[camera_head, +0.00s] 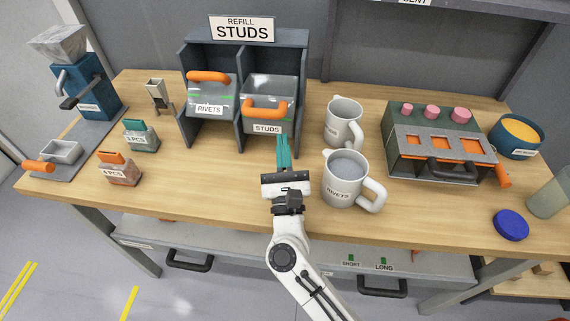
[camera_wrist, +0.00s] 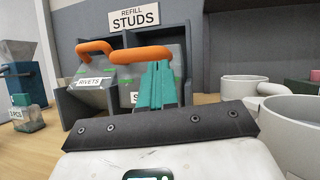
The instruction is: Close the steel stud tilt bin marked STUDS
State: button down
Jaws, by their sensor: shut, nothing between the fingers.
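The STUDS tilt bin (camera_head: 268,127) is the right of two bins in a grey cabinet (camera_head: 308,60) under a REFILL STUDS sign. Its front leans outward and its orange handle (camera_head: 265,110) sits lower and farther forward than the RIVETS bin's. My gripper (camera_head: 283,140), with teal fingers, is shut and empty just in front of the STUDS bin's lower front. In the wrist view the shut fingers (camera_wrist: 158,88) point at the bin, overlapping its orange handle (camera_wrist: 143,54) and hiding part of its STUDS label. I cannot tell whether they touch it.
The RIVETS bin (camera_head: 209,98) is directly left. Two grey mugs, one empty (camera_head: 343,121) and one labelled RIVETS (camera_head: 343,186), stand close to the right of my gripper. A small container with a teal top (camera_head: 142,137) stands left. Bench space (camera_head: 215,185) left of my gripper is clear.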

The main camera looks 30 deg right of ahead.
aim_at(283, 118)
jog(key=shift+p+x, duration=0.35)
jog(key=shift+x, duration=1.25)
jog(key=shift+r, duration=0.15)
jog(key=r+p, duration=0.1)
jog(key=p, duration=0.2)
jog(key=w+d+r+g+p, duration=0.1)
jog(key=p, duration=0.2)
jog(key=shift+w+r+g, duration=0.15)
jog(key=shift+r+g, duration=0.1)
jog(key=shift+g, duration=0.05)
jog(key=w+d+r, duration=0.2)
jog(key=shift+w+r+p, duration=0.35)
jog(key=shift+w+p, duration=0.05)
jog(key=shift+d+x, duration=0.2)
jog(key=shift+x, duration=0.85)
jog(key=shift+s, duration=0.25)
